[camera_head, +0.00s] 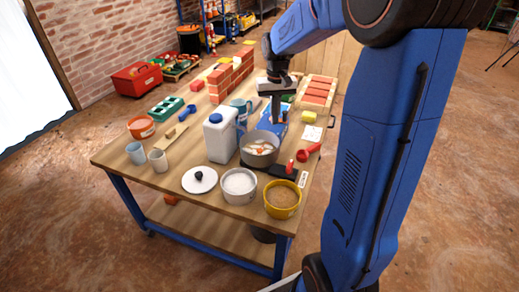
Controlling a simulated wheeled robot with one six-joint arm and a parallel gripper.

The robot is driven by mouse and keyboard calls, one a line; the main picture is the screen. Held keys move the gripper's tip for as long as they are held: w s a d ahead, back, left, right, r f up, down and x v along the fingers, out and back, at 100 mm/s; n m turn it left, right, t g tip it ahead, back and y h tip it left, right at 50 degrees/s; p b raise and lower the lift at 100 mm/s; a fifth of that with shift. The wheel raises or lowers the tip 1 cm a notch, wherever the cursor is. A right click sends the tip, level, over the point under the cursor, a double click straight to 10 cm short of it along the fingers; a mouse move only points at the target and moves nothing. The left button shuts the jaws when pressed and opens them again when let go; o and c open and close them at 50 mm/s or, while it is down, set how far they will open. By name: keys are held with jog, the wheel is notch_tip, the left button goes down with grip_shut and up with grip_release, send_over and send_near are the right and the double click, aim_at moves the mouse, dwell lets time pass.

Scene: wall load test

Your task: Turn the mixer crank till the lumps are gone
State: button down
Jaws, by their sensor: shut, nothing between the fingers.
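A grey metal pot (258,151) stands near the front middle of the workbench, with pale lumps and a small orange-red spot showing inside. A dark piece with an upright red knob (290,167) is just right of the pot; it may be the mixer's crank, but I cannot tell how it joins the pot. My gripper (276,120) points down behind the pot, over or in front of a blue box (267,126). Its fingers are shut with nothing held. It is apart from the red knob.
The wooden workbench (125,165) is crowded. A white jug (219,137) stands left of the pot. A lid (199,180), a white-filled bowl (239,186) and a yellow tub (282,199) are in front. A red scoop (308,152) lies at right.

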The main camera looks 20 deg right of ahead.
jog(key=shift+f, duration=0.65)
jog(key=shift+r, duration=0.75)
dwell(0.6)
dwell(0.3)
